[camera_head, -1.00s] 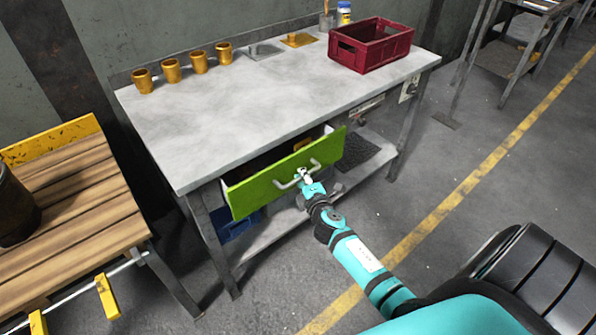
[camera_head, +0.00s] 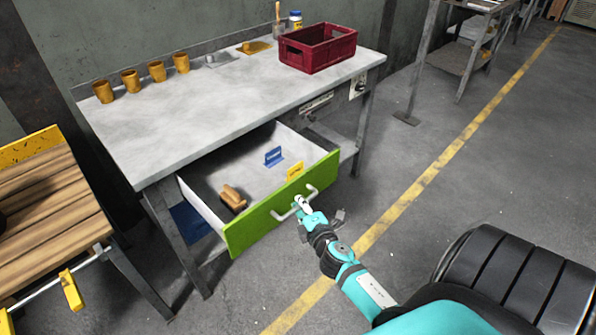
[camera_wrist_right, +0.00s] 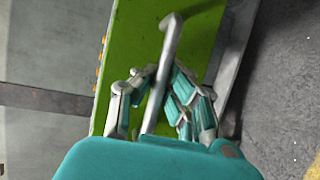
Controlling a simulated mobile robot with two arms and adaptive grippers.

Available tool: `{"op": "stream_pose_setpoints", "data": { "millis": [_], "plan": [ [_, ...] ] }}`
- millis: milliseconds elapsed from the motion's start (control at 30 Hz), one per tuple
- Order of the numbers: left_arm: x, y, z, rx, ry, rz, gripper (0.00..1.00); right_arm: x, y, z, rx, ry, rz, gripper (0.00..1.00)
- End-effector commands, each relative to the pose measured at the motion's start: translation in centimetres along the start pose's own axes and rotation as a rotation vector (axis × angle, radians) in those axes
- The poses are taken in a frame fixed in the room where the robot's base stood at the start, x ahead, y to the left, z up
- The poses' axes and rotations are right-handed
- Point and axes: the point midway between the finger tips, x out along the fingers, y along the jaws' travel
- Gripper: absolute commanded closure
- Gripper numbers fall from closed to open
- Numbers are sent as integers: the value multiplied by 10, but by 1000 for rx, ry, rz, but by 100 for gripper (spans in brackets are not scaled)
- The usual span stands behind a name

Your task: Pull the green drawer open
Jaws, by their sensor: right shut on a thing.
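The green drawer (camera_head: 262,219) stands well out from the workbench, and its white-walled inside shows. Its pale bar handle (camera_head: 285,213) is on the green front. My right gripper (camera_head: 301,204) is shut on the handle near its middle. In the right wrist view the handle (camera_wrist_right: 168,60) runs between the fingers of my right gripper (camera_wrist_right: 155,100), with the green front (camera_wrist_right: 130,50) behind it. Inside the drawer lie a brown wooden-looking object (camera_head: 232,199), a blue piece (camera_head: 273,157) and a yellow piece (camera_head: 295,172). My left gripper is not in view.
The grey workbench top (camera_head: 210,115) carries several ochre cups (camera_head: 157,71) and a dark red crate (camera_head: 318,48). A slatted wooden bench (camera_head: 45,200) stands at the left. The floor right of the drawer is free, with a yellow line (camera_head: 405,200).

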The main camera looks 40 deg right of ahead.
Motion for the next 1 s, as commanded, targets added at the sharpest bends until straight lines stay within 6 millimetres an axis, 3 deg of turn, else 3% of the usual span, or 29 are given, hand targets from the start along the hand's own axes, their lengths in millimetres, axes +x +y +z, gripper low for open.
{"op": "stream_pose_setpoints", "data": {
  "millis": [433,500,667,1000],
  "plan": [
    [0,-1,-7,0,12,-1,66,-1,1,0,-5,2,4,100],
    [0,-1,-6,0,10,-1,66,-1,1,0,-4,2,4,86],
    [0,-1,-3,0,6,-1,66,-1,1,0,-3,1,3,65],
    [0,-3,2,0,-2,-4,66,-5,0,0,-1,1,0,64]
  ]
}}
